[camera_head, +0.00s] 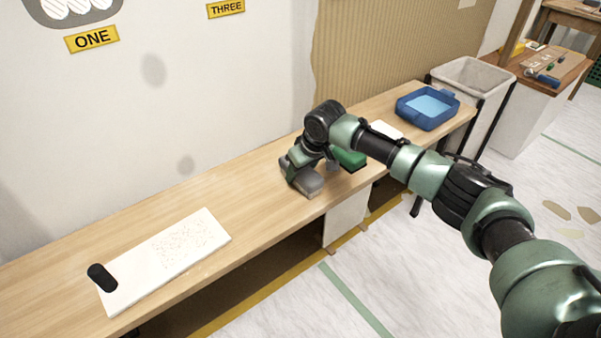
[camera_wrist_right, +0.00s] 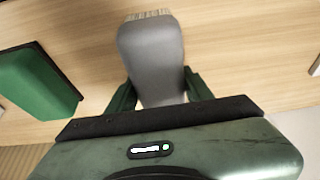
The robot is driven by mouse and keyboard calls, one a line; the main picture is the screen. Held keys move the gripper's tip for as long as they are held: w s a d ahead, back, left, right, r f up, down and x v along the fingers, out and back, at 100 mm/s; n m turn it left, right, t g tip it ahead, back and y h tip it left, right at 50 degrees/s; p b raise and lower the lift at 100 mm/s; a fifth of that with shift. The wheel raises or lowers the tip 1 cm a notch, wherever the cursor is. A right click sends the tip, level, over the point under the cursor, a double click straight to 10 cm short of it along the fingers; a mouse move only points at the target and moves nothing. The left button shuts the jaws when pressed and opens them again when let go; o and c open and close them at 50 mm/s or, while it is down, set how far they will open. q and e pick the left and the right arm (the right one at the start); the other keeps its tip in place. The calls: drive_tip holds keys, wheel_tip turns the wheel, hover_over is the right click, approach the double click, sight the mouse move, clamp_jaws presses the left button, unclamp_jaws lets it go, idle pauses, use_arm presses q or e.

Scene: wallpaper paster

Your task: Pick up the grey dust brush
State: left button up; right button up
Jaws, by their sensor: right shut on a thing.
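The grey dust brush (camera_head: 309,184) is on or just above the wooden bench, at the middle of the head view. In the right wrist view the brush (camera_wrist_right: 152,55) lies between the fingers, its pale bristles pointing away from the gripper. My right gripper (camera_head: 301,172) reaches down over the brush and is shut on it. In the right wrist view the two green fingers of the gripper (camera_wrist_right: 158,92) sit on either side of the brush's narrower part. I cannot tell whether the brush touches the bench. My left gripper is not in view.
A green block-like tool (camera_head: 349,158) lies close beside the brush; it also shows in the right wrist view (camera_wrist_right: 36,82). A blue tray (camera_head: 428,108) stands farther right on the bench (camera_head: 245,185). A white board with a black handle (camera_head: 165,262) lies at the left. The wall (camera_head: 200,90) runs behind.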

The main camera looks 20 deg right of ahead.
drive_tip(key=shift+r, duration=0.5)
wheel_tip(320, 180, up, 8)
drive_tip(key=shift+w+r+p, duration=0.1)
drive_tip(key=shift+r+p, duration=0.05)
drive_tip(key=shift+p, duration=1)
use_arm(q)
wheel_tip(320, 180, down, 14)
drive_tip(key=p, duration=0.1)
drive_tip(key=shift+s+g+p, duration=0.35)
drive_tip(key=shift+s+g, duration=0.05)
use_arm(e)
wheel_tip(320, 180, up, 11)
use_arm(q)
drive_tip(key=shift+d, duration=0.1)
